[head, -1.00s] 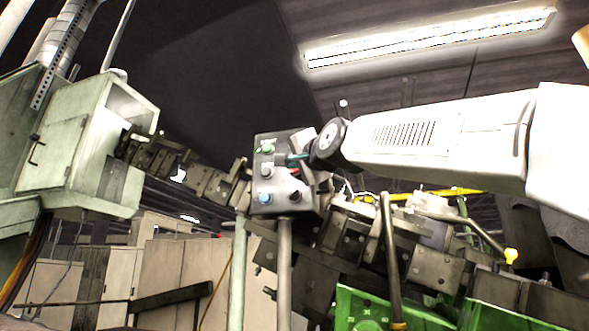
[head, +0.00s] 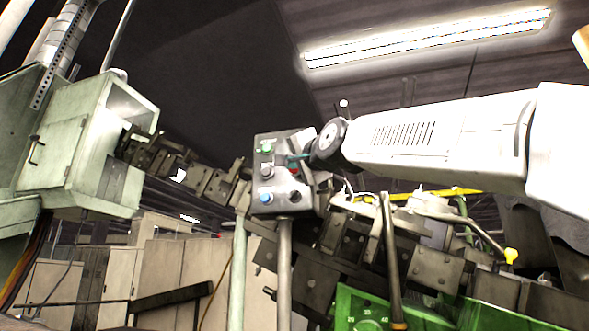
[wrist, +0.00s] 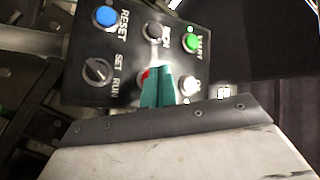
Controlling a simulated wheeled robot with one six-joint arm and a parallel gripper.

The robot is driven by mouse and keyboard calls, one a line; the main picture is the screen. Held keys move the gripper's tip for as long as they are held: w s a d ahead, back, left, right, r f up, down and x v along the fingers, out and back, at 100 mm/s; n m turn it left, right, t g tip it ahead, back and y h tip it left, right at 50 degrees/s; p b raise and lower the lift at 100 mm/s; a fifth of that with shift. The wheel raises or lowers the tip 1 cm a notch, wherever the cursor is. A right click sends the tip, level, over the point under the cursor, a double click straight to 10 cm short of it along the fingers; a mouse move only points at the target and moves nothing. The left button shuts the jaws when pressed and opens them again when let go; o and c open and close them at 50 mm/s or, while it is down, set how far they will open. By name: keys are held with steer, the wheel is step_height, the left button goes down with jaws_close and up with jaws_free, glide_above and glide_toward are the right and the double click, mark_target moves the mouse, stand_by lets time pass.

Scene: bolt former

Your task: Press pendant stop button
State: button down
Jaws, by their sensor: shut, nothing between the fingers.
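The pendant (head: 281,182) is a dark grey control box on a post, with green, dark, blue and red buttons and a knob. In the wrist view its face (wrist: 122,62) shows the RESET and SET/RUN labels. The red button (head: 294,170) shows just below my gripper in the head view. In the wrist view only a sliver of the red button (wrist: 146,73) shows, left of the fingers. My gripper (head: 295,157) has teal fingers, shut and empty. Its fingertips (wrist: 160,70) lie over part of the red button; I cannot tell whether they touch it.
A white button (wrist: 189,86) lies right of the fingers, with a green button (wrist: 190,42) above it. A SET/RUN knob (wrist: 97,71) is at the left. Dark machine links (head: 350,245) and a green machine panel (head: 362,311) stand below and right of the pendant.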

steer(key=shift+w, duration=0.1)
stand_by(0.7)
steer(key=shift+w+d, duration=0.15)
steer(key=shift+w, duration=0.2)
steer(key=shift+w+d, duration=0.15)
steer(key=shift+w, duration=0.25)
stand_by(0.7)
steer(key=shift+s+a, duration=0.3)
steer(key=shift+s, duration=0.5)
steer(key=s, duration=0.1)
steer(key=s+a, duration=0.1)
steer(key=s, duration=0.2)
steer(key=shift+s+a, duration=0.35)
steer(key=shift+s, duration=0.05)
stand_by(0.8)
